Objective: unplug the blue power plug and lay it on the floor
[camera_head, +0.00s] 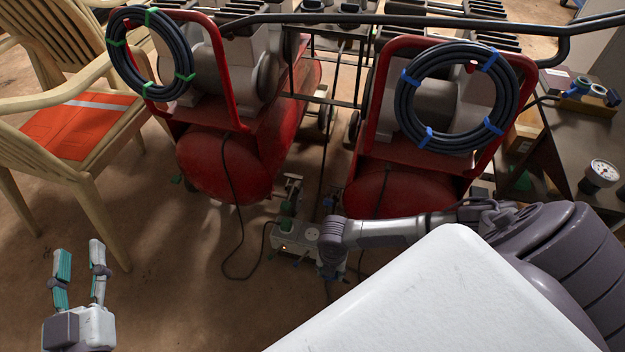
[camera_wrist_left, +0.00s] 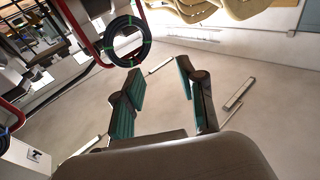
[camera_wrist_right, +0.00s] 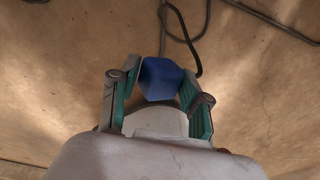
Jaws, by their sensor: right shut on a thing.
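The blue power plug (camera_wrist_right: 160,78) sits between the fingers of my right gripper (camera_wrist_right: 160,98), which is shut on it. Its dark cord leads up from it in the right wrist view. Bare floor shows around the plug there, with no socket against it. In the head view my right arm reaches over the right end of a pale power strip (camera_head: 295,240); its fingers and the plug are mostly hidden. A green plug (camera_head: 286,225) sits in the strip, beside a bare round socket (camera_head: 312,234). My left gripper (camera_head: 78,275) is open and empty above the floor at left.
Two red compressors (camera_head: 225,165) with coiled hoses stand behind the strip. A wooden chair (camera_head: 85,180) with an orange item stands at left. A dark table (camera_head: 570,140) with a gauge is at right. Floor is free left of the strip.

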